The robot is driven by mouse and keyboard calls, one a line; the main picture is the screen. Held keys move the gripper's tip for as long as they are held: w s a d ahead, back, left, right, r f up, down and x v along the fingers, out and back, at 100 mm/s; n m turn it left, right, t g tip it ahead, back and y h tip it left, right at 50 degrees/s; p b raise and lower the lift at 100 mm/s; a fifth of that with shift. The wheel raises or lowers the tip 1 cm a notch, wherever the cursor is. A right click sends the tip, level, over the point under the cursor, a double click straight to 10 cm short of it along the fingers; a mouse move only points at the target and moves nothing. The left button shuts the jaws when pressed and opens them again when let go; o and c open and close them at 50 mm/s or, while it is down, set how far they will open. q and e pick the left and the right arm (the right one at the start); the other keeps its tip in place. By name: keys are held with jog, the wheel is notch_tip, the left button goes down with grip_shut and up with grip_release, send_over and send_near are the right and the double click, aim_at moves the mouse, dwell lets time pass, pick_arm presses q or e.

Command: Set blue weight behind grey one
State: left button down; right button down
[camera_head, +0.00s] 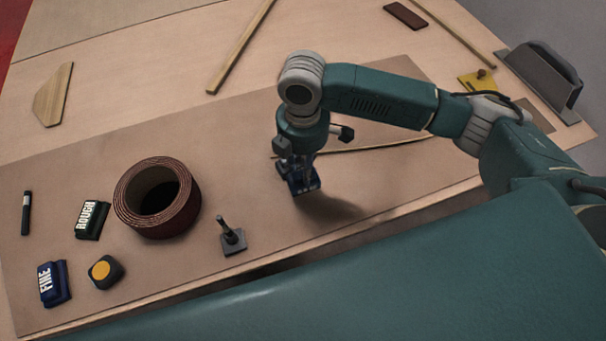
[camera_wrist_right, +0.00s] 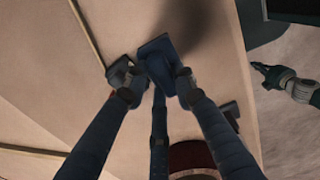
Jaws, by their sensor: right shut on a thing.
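My right gripper (camera_head: 304,158) is shut on the post of the blue weight (camera_head: 305,183). The weight hangs a little above the brown mat, its shadow falling to the lower right. In the right wrist view the blue base (camera_wrist_right: 158,52) shows beyond the fingers (camera_wrist_right: 154,88). The grey weight (camera_head: 233,242), a flat square base with an upright dark post, stands on the mat, to the lower left of the blue one. It is partly hidden behind a finger in the wrist view (camera_wrist_right: 231,113). My left gripper (camera_wrist_right: 274,78) shows small at the right of the wrist view; its opening is unclear.
A brown abrasive roll (camera_head: 186,212) stands left of the grey weight. Farther left are the ROUGH block (camera_head: 91,220), FINE block (camera_head: 53,284), a yellow-topped dark block (camera_head: 105,272) and a black marker (camera_head: 26,213). A thin wooden strip (camera_head: 380,146) lies behind the gripper.

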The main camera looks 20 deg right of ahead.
jog(key=shift+f, duration=2)
jog(key=c, duration=1.4)
grip_release()
jog(key=shift+f, duration=0.2)
jog(key=shift+r, duration=0.1)
notch_tip(320, 180, up, 12)
jog(key=shift+r+b, duration=0.1)
jog(key=shift+b, duration=0.45)
